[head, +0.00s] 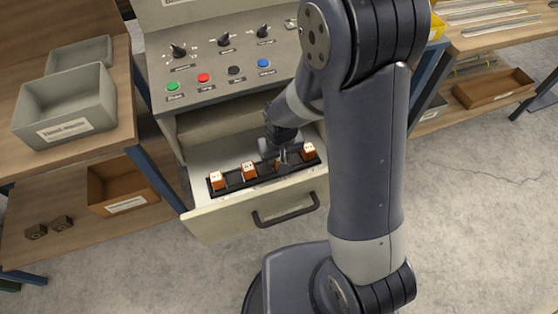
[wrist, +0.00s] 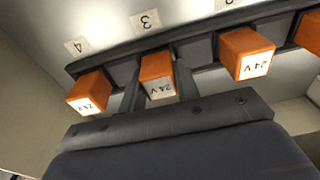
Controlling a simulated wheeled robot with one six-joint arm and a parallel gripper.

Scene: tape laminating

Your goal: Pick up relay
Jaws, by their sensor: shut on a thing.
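Orange relays with white 24 V labels stand in a row in a black rail (head: 233,184) inside an open drawer. The gripped relay (wrist: 157,75) is by the number 3 in the wrist view. My gripper (head: 282,158) reaches down into the drawer, with one finger on each side of this relay, shut on it. The relay still appears seated in the rail. In the head view it is mostly hidden by my gripper. Neighbouring relays stand on both sides: one by number 4 (wrist: 90,93) and one by number 2 (wrist: 246,55).
The drawer (head: 250,218) is pulled out beneath a control panel (head: 220,62) with knobs and coloured buttons. A grey bin (head: 66,104) stands on the left bench and a brown bin (head: 120,188) on its lower shelf. Shelving is at right; open floor lies in front.

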